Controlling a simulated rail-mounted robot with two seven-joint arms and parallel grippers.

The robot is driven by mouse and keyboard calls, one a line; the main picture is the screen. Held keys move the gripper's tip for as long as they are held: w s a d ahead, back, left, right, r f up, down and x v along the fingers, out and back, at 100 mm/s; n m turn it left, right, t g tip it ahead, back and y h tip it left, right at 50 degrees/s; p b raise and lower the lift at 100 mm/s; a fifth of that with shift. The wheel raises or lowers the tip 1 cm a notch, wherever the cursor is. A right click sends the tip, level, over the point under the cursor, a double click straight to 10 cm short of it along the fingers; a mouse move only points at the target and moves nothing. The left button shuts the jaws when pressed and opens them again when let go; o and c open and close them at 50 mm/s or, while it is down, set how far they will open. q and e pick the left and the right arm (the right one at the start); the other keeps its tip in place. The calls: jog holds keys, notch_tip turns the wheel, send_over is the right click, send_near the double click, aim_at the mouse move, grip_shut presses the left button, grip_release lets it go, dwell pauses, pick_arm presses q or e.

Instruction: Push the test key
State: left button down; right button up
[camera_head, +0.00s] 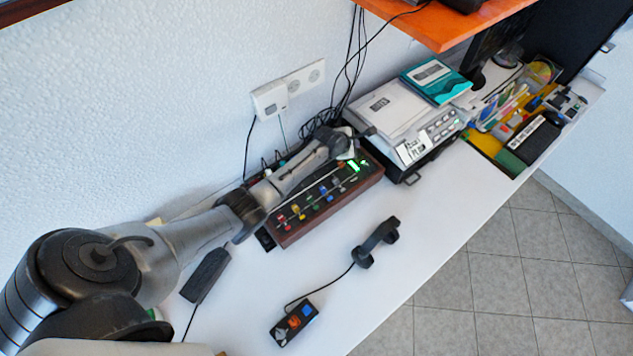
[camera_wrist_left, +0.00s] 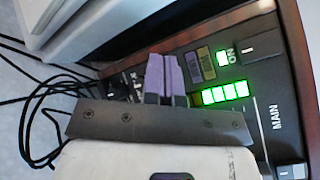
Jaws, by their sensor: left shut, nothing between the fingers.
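The wood-framed control console (camera_head: 325,205) stands on the white desk, with coloured knobs and green lights on its black top. My left gripper (camera_head: 352,148) is over its far right end, near the wall side. In the left wrist view the purple fingers (camera_wrist_left: 166,76) are together and empty, in front of the black panel. Black switches (camera_wrist_left: 252,46) sit by the ON and MAIN lettering. I cannot read a test label. Contact with the panel is unclear. My right gripper is out of view.
A white machine (camera_head: 405,115) stands close to the console's right end. Cables (camera_head: 343,85) hang by the wall behind. An orange shelf (camera_head: 450,22) overhangs the back.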

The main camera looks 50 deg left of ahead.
pick_arm(q)
jog(key=shift+f, duration=0.3)
dwell(0.4)
jog(key=shift+r+p, duration=0.75)
jog(key=shift+p, duration=0.2)
notch_tip(320, 180, up, 3)
jog(key=p, duration=0.3)
notch_tip(320, 180, up, 3)
jog(key=p, duration=0.3)
jog(key=shift+p, duration=0.3)
